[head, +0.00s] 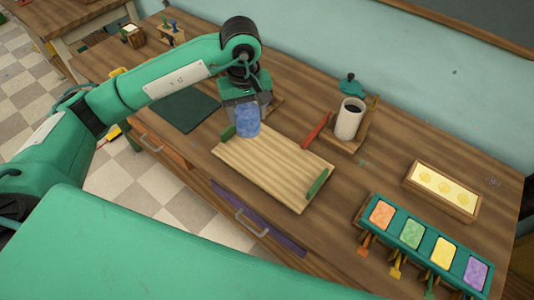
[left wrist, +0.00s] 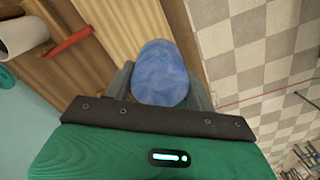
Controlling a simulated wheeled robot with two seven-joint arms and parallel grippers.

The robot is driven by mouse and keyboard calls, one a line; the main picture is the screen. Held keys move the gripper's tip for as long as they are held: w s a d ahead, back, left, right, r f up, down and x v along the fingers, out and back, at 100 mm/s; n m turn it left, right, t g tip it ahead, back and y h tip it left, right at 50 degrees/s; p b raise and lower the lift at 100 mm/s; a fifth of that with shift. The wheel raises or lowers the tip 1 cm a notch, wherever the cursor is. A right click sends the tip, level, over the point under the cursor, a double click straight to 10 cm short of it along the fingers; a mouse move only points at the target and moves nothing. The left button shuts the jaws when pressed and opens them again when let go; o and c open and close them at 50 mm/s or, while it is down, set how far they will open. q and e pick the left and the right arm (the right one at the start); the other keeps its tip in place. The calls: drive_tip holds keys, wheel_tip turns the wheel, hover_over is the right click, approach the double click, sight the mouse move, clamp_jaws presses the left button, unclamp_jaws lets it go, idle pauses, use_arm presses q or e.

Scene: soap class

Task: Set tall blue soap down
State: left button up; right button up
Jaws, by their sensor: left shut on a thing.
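The tall blue soap (head: 247,121) is a rounded, mottled blue block. It is in my left gripper (head: 246,106), which is shut on it and points down over the left far corner of a light wooden board (head: 270,168). In the left wrist view the soap (left wrist: 160,73) sits between the two grey fingers (left wrist: 160,90). I cannot tell whether the soap's lower end touches the board. My right gripper is not in view.
Green bars (head: 317,184) sit at the board's ends. The board's middle is bare.

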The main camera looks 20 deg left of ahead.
use_arm(q)
drive_tip(key=n, duration=0.4)
drive_tip(key=shift+w+f, duration=0.1)
drive_tip(key=shift+w, duration=0.2)
drive_tip(key=n, duration=0.5)
drive_tip(key=shift+w+d+f+n+b, duration=0.15)
drive_tip(key=shift+w+d+n+b, duration=0.1)
drive_tip(key=shift+w+n+b, duration=0.15)
drive_tip(key=n, duration=0.5)
drive_tip(key=shift+w+d+n, duration=0.25)
drive_tip(key=shift+w+n, duration=0.05)
drive_tip(key=shift+w, duration=0.05)
drive_tip(key=n, duration=2.7)
hover_over(268, 163)
wheel_tip(268, 163, down, 16)
drive_tip(key=f, duration=0.1)
wheel_tip(268, 163, down, 4)
drive_tip(key=shift+r+p, duration=0.2)
drive_tip(key=shift+p, duration=0.2)
drive_tip(key=shift+f, duration=0.15)
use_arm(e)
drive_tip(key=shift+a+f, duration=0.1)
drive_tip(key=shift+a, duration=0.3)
